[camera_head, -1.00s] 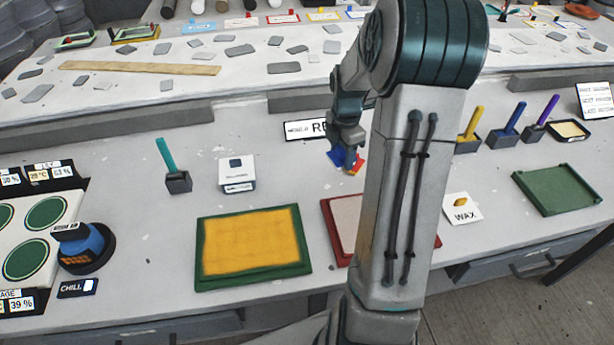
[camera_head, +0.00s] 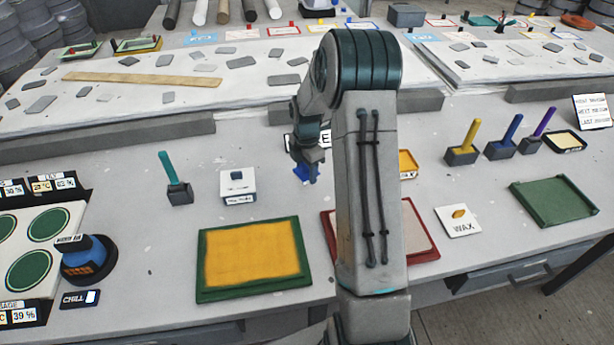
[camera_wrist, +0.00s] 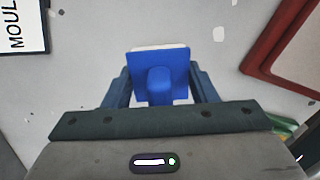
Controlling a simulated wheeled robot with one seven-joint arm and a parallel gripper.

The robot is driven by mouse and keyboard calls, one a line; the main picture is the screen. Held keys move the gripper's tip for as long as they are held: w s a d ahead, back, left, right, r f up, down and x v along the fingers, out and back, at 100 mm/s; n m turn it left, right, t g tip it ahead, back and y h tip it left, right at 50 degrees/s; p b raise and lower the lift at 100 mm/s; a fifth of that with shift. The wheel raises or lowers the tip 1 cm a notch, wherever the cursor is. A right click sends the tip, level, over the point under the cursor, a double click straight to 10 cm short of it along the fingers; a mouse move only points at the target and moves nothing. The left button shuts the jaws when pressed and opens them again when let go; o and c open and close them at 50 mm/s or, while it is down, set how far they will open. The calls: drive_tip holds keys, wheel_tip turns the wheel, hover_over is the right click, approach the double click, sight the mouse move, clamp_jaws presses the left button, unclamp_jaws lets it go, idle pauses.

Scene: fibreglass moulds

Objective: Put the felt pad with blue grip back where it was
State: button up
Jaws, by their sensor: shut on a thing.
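My gripper (camera_head: 307,166) is shut on the felt pad with blue grip (camera_head: 302,174), left of my upright arm link in the head view. In the wrist view the blue pad (camera_wrist: 175,58) with its pale felt edge sits between the fingers of my gripper (camera_wrist: 158,95), its grip block toward the camera. The pad appears held above the grey worktop, but its exact height cannot be told. A partly hidden white sign (camera_head: 325,140) stands behind it; its lettered end (camera_wrist: 18,25) shows at the wrist view's upper left.
A red-framed tray (camera_head: 422,256) is partly behind my arm. A yellow-filled green tray (camera_head: 300,285) lies front left. A yellow-rimmed tray (camera_head: 408,175), WAX card (camera_head: 458,228) and green tray (camera_head: 555,203) are right.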

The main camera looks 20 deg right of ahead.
sight(307, 178)
drive_tip(key=shift+f+p, duration=0.4)
drive_tip(key=shift+f, duration=1.5)
drive_tip(key=shift+f, duration=0.2)
drive_tip(key=o, duration=0.9)
drive_tip(key=shift+o, duration=0.2)
drive_tip(key=shift+r, duration=0.1)
